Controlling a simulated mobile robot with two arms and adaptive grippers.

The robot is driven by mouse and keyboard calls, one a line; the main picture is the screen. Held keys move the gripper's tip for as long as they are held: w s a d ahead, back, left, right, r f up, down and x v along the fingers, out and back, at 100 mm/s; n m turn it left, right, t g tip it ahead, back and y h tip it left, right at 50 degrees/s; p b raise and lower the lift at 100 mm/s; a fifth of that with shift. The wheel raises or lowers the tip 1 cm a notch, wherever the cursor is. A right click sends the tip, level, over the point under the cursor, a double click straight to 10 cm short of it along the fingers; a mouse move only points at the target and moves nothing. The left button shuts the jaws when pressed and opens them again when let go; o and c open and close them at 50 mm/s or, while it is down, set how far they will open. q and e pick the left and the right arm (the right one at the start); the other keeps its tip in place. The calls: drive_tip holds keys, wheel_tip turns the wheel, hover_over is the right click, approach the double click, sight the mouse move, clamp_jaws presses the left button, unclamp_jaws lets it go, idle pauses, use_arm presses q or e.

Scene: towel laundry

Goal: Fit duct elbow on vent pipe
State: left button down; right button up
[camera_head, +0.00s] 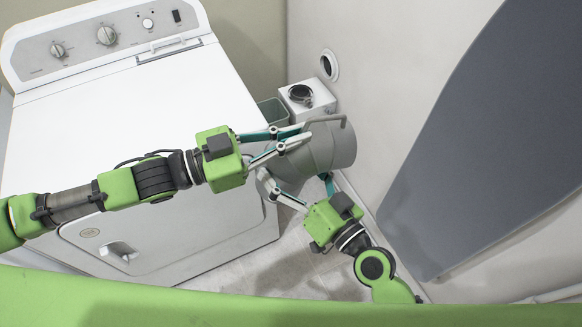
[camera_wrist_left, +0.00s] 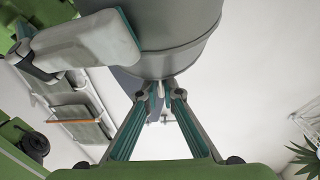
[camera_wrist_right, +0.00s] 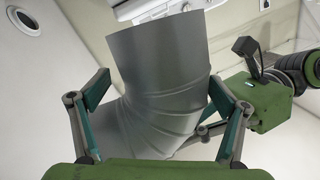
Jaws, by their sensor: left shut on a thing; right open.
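The grey duct elbow (camera_head: 334,150) hangs in the air right of the washer-like machine, with a bent handle on top. My left gripper (camera_head: 304,136) is shut on its handle; the left wrist view shows the closed fingertips (camera_wrist_left: 159,88) by the elbow's rim. My right gripper (camera_head: 298,190) is open below the elbow. In the right wrist view the elbow (camera_wrist_right: 155,80) stands between the spread fingers; contact is unclear. A round opening with a pale ring (camera_head: 329,65) is in the wall. A short round dark-mouthed collar (camera_head: 301,93) sits on a white box.
The white machine (camera_head: 130,130) with knobs fills the left. The white box (camera_head: 325,99) stands at the wall beside a grey-green bin (camera_head: 271,110). A large dark grey board (camera_head: 490,150) leans along the right wall. Some tiled floor (camera_head: 260,275) is clear in front.

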drive_tip(key=shift+c, duration=0.4)
drive_tip(key=c, duration=1.3)
use_arm(q)
drive_tip(key=c, duration=2.1)
unclamp_jaws()
drive_tip(key=shift+c, duration=0.2)
use_arm(e)
drive_tip(key=shift+r, duration=0.1)
